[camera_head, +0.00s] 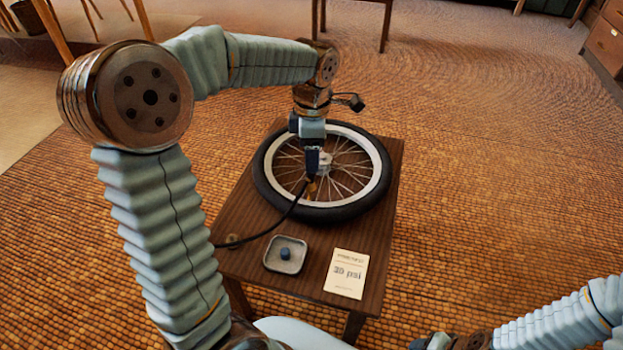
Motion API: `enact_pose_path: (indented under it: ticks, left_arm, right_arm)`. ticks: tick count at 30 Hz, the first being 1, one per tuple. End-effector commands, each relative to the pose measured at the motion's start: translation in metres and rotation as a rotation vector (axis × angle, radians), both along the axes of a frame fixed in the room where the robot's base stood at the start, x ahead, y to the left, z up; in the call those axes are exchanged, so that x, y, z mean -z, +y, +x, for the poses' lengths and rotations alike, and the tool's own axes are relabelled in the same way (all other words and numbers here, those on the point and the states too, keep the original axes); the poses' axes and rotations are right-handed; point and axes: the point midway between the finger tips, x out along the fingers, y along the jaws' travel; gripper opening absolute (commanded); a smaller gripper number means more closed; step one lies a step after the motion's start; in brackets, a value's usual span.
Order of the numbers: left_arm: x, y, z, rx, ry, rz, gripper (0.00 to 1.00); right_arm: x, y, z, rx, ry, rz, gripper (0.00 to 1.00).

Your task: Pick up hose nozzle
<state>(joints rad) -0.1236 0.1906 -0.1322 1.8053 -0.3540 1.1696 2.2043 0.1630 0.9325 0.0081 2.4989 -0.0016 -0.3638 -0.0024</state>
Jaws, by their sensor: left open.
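The hose nozzle (311,188) is a small brass-coloured tip on the end of a black hose (273,228). It shows over the spokes of the bicycle wheel, just below my left gripper. My left gripper (312,172) points down over the wheel, its dark fingers at the nozzle. It is open, and the fingers partly hide the nozzle and hose end. I cannot tell whether they touch it. My right arm comes in at the lower right; its jaws do not show.
The wheel (352,207), with black tyre and white rim, lies flat on a small wooden table (228,218). A grey tray (272,262) with a blue cap (285,253) and a card reading psi (346,274) are at the front. Woven floor surrounds the table.

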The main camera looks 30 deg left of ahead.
Motion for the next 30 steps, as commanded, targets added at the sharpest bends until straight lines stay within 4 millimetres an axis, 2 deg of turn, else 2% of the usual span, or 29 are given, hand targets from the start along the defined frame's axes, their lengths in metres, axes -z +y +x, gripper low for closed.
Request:
enact_pose_path:
  ticks: [5, 13, 16, 22, 23, 30]
  left_arm:
    - [0.015, 0.001, -0.001, 0.000, 0.000, 0.000, 0.55]
    - [0.056, 0.002, -0.005, 0.001, 0.002, 0.000, 0.55]
    - [0.063, 0.002, -0.005, 0.001, 0.000, 0.000, 0.55]
    - [0.063, 0.002, -0.005, 0.001, -0.001, 0.000, 0.55]
    - [0.063, 0.002, -0.005, 0.001, -0.001, 0.000, 0.53]
    - [0.063, 0.002, -0.005, 0.001, -0.001, 0.000, 0.17]
  right_arm:
    - [0.002, -0.001, 0.001, 0.002, -0.001, -0.001, 0.51]
    - [0.008, -0.002, 0.001, 0.004, -0.002, -0.003, 0.51]
    - [0.008, -0.003, 0.001, 0.005, -0.003, -0.004, 0.51]
    - [0.008, -0.003, 0.001, 0.006, -0.003, -0.004, 0.51]
    - [0.008, -0.003, 0.001, 0.006, -0.003, -0.004, 0.51]
    - [0.008, -0.003, 0.001, 0.004, -0.002, -0.004, 0.51]
